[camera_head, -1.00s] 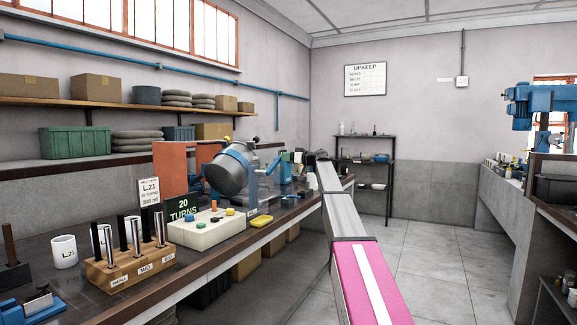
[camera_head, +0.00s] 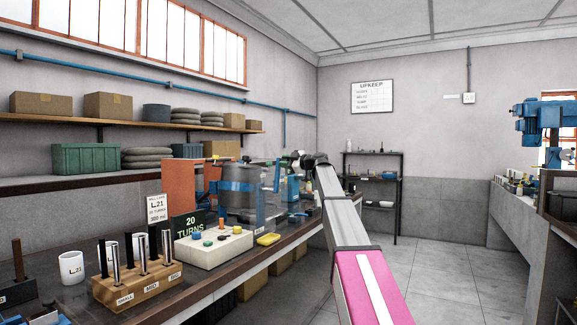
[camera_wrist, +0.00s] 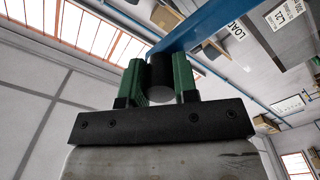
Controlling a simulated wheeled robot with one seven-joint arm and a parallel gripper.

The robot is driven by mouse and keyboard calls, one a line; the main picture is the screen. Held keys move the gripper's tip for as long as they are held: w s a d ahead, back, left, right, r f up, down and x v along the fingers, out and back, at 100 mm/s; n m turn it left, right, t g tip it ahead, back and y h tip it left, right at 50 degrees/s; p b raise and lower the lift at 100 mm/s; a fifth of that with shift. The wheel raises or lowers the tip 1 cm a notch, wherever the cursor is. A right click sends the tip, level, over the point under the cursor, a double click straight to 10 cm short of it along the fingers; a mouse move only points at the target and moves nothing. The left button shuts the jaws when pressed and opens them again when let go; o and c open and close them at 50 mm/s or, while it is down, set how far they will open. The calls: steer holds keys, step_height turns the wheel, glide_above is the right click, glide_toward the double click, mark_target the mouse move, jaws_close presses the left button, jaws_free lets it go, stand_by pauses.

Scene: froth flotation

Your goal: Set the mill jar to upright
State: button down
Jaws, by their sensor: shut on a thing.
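The mill jar (camera_head: 238,188) is a grey cylinder with a blue band, held in a blue frame on the left bench. It looks about upright, with its top level. My gripper (camera_head: 291,160) is at the right of the jar, small and partly hidden by my arm. In the wrist view, the green fingers of my gripper (camera_wrist: 158,80) are shut on a black handle knob (camera_wrist: 160,70). The knob joins a blue bar (camera_wrist: 200,25) that runs up to the right.
A yellow tray (camera_head: 267,239) lies near the bench edge. A wooden rod rack (camera_head: 138,286) and white mug (camera_head: 72,267) stand nearer. The floor aisle at right is clear.

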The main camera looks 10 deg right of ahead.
steer(key=shift+s+a+r+n, duration=0.1)
steer(key=shift+s+a+n, duration=0.7)
steer(key=shift+s+n, duration=0.3)
steer(key=c, duration=0.9)
jaws_free()
steer(key=shift+s, duration=0.1)
steer(key=v, duration=1)
steer(key=shift+s+d, duration=0.2)
steer(key=shift+d, duration=0.1)
